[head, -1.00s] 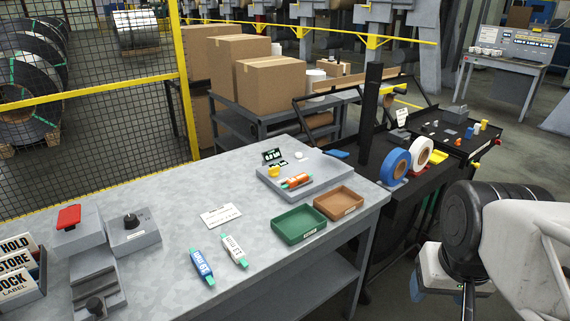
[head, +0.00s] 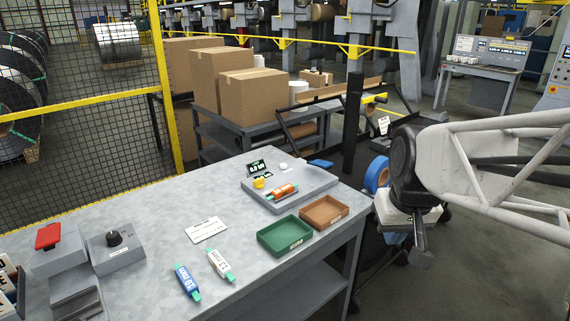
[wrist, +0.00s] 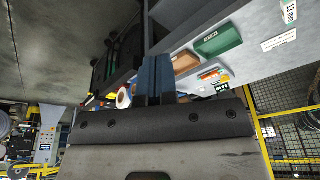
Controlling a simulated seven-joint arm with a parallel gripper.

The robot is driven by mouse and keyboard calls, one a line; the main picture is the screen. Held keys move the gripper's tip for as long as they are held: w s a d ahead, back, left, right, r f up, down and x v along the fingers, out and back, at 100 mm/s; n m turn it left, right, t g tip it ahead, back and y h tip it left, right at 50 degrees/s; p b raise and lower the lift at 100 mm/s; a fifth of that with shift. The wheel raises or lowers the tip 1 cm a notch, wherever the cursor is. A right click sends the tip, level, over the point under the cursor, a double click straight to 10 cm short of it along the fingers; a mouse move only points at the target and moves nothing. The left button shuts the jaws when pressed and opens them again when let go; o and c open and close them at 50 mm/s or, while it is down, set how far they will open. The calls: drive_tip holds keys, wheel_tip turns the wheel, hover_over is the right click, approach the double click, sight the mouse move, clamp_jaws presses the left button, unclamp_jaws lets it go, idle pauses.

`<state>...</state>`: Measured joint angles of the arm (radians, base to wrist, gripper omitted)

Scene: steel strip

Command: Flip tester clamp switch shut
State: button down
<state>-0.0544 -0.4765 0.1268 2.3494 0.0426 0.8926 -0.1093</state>
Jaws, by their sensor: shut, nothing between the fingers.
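A grey tester at the table's left end has a red paddle switch (head: 47,236) on one box, which appears tilted up. Beside it is a grey box with a black knob (head: 114,239). A grey slotted bed (head: 77,295) lies in front, cut off by the frame. I cannot tell for sure which of these is the clamp switch. My gripper (head: 420,256) hangs right of the table, far from the tester, shut and empty. In the wrist view its dark fingers (wrist: 154,75) are together; the tester does not show there.
A grey plate (head: 305,190) holds an orange-labelled piece (head: 282,191). Green (head: 285,237) and brown (head: 324,212) trays lie at the table's right edge. Blue (head: 188,282) and white (head: 220,265) labelled pieces and a card (head: 206,229) lie between them and the tester. A dark post (head: 352,120) stands behind my gripper.

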drive_tip(key=w+a+n, duration=0.1)
drive_tip(key=w+a, duration=0.2)
drive_tip(key=w, duration=0.4)
drive_tip(key=w+a+n, duration=0.1)
drive_tip(key=w+a, duration=0.2)
drive_tip(key=w, duration=0.3)
drive_tip(key=w+a+f+n+y, duration=0.1)
drive_tip(key=w+a+f, duration=0.2)
drive_tip(key=w+a, duration=0.4)
drive_tip(key=w+a+f+n, duration=0.2)
drive_tip(key=w+a+f, duration=0.2)
drive_tip(key=w+a, duration=0.4)
drive_tip(key=w+a+f+n+y, duration=0.1)
drive_tip(key=w+a+f, duration=0.3)
drive_tip(key=w, duration=1.1)
drive_tip(key=a+n, duration=0.1)
drive_tip(key=a, duration=0.2)
drive_tip(key=shift+w+a+f+y, duration=0.2)
drive_tip(key=shift+w+f+y, duration=0.1)
drive_tip(key=shift+w, duration=0.1)
approach(257, 188)
drive_tip(key=f, duration=0.3)
drive_tip(key=s+f, duration=0.1)
drive_tip(key=shift+d+f, duration=0.2)
drive_tip(key=shift+d, duration=0.2)
drive_tip(key=shift+w+a, duration=1)
